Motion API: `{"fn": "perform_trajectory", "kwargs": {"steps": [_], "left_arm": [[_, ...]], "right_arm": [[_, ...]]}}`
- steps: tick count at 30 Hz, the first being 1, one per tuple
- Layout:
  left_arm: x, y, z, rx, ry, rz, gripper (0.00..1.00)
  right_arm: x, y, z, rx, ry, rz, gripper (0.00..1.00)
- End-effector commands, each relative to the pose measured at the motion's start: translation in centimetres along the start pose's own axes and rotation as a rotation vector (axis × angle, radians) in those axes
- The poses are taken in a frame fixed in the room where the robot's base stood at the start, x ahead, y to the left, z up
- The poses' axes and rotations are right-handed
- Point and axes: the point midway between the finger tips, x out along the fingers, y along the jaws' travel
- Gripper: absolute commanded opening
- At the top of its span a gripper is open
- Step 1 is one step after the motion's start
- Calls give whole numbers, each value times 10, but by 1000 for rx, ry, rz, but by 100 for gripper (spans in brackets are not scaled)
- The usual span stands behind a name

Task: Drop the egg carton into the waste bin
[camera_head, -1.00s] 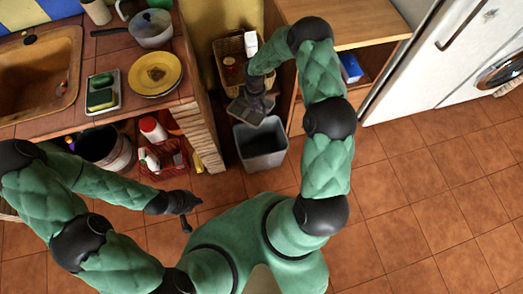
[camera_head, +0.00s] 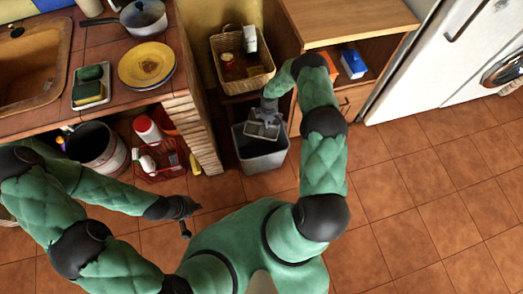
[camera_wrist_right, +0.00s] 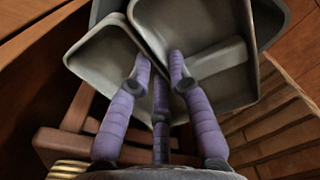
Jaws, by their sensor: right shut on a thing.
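The grey egg carton (camera_head: 262,131) hangs over the mouth of the grey waste bin (camera_head: 262,160) in the head view. My right gripper (camera_head: 267,116) is shut on the carton and holds it from above. In the right wrist view, my right gripper's purple fingers (camera_wrist_right: 155,80) lie against the grey carton (camera_wrist_right: 100,65), and darker grey shows behind it. The carton's lower edge overlaps the bin opening; whether it touches the rim is unclear. My left gripper (camera_head: 184,209) is over the floor at the left, away from both, and its fingers are too small to read.
A wicker basket (camera_head: 242,64) stands behind the bin. A wooden cabinet (camera_head: 350,22) is to the right, and the brick counter (camera_head: 190,105) to the left. A red basket (camera_head: 160,163) sits under the counter. The tiled floor (camera_head: 420,200) at right is clear.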

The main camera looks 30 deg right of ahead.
Motion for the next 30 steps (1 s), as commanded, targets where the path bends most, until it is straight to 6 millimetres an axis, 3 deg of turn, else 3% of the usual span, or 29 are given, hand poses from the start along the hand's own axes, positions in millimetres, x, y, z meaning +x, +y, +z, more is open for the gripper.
{"fn": "perform_trajectory", "kwargs": {"steps": [7,18,19,21,22,30], "left_arm": [[18,-6,0,0,0,0,0],[20,-7,-1,0,0,0,0],[20,-7,-1,0,0,0,0],[20,-7,-1,0,0,0,0],[20,-7,-1,0,0,0,0],[20,-7,-1,0,0,0,0]], "right_arm": [[29,0,0,1,0,1,0],[34,0,0,1,1,1,0],[34,0,0,1,1,1,22],[34,0,0,1,0,1,42],[34,0,0,1,0,1,47],[35,0,0,1,0,0,47]]}}
